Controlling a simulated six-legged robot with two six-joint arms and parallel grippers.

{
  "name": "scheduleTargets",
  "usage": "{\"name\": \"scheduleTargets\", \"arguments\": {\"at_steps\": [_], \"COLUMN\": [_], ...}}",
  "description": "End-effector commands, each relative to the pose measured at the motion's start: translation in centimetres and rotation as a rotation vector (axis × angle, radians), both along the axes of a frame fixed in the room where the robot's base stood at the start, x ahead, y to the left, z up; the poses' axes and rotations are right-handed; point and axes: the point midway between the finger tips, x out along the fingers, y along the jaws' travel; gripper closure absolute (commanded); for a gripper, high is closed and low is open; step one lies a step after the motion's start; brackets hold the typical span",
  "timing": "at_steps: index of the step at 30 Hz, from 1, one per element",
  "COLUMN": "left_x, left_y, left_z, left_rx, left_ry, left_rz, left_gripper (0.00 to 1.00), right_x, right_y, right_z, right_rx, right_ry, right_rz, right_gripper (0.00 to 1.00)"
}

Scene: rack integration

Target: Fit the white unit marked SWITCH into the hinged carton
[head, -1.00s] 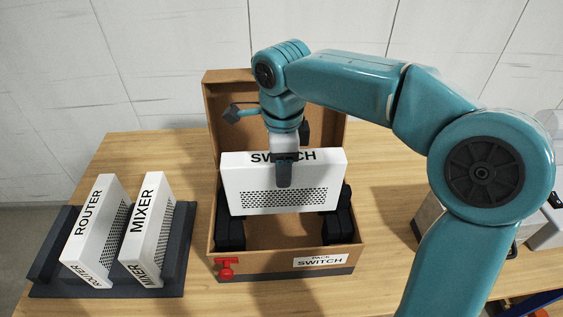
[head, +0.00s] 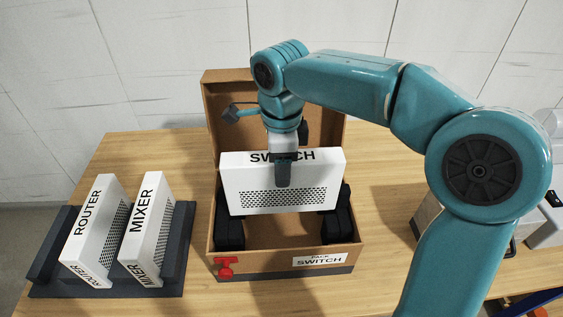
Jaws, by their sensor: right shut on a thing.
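The white unit marked SWITCH (head: 240,188) is held upright in my right gripper (head: 283,172), which is shut on its top edge and covers part of the lettering. The unit is over the open hinged carton (head: 225,262), between its black foam supports (head: 338,216). I cannot tell whether its lower edge touches the supports. The carton's lid (head: 228,92) stands up at the back. My left gripper does not show.
A dark rack (head: 165,285) at the left holds white units marked ROUTER (head: 88,222) and MIXER (head: 145,222). Grey and white equipment (head: 543,228) stands at the right, partly behind my arm. The wooden table (head: 130,155) is bare at the back left.

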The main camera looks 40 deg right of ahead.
Motion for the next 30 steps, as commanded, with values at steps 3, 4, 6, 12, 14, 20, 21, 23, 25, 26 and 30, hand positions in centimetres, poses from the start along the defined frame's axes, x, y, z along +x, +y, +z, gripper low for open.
{"name": "scheduleTargets", "arguments": {"at_steps": [3, 4, 6, 12, 14, 20, 21, 23, 25, 26, 30], "left_x": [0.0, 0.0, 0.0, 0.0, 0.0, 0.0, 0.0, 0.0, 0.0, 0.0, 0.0], "left_y": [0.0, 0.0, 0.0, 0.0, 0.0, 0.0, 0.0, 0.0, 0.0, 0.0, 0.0], "left_z": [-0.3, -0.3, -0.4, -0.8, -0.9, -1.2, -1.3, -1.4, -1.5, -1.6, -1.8], "left_rx": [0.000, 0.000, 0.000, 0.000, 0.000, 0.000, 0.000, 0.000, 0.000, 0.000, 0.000], "left_ry": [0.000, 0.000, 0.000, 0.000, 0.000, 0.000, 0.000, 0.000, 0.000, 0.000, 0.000], "left_rz": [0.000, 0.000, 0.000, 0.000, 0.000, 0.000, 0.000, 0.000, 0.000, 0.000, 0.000], "left_gripper": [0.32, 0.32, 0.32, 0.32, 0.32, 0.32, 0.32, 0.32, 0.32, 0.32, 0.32], "right_x": [0.0, 0.0, 0.0, 0.0, 0.0, 0.0, 0.0, 0.0, 0.0, 0.0, 0.0], "right_y": [0.0, 0.0, 0.0, 0.0, 0.0, 0.0, 0.0, 0.0, 0.0, 0.0, 0.0], "right_z": [-0.2, -0.3, -0.4, -0.9, -1.0, -1.5, -1.5, -1.7, -1.8, -1.9, -2.2], "right_rx": [0.000, 0.000, 0.000, 0.000, 0.000, 0.000, 0.000, 0.000, 0.000, 0.000, 0.000], "right_ry": [-0.004, -0.004, -0.004, -0.004, -0.004, -0.004, -0.004, -0.004, -0.004, -0.004, -0.004], "right_rz": [-0.001, -0.001, -0.001, -0.001, -0.001, -0.001, -0.001, -0.001, -0.001, -0.001, -0.001], "right_gripper": [1.00, 1.00, 1.00, 1.00, 1.00, 1.00, 1.00, 1.00, 1.00, 1.00, 1.00]}}
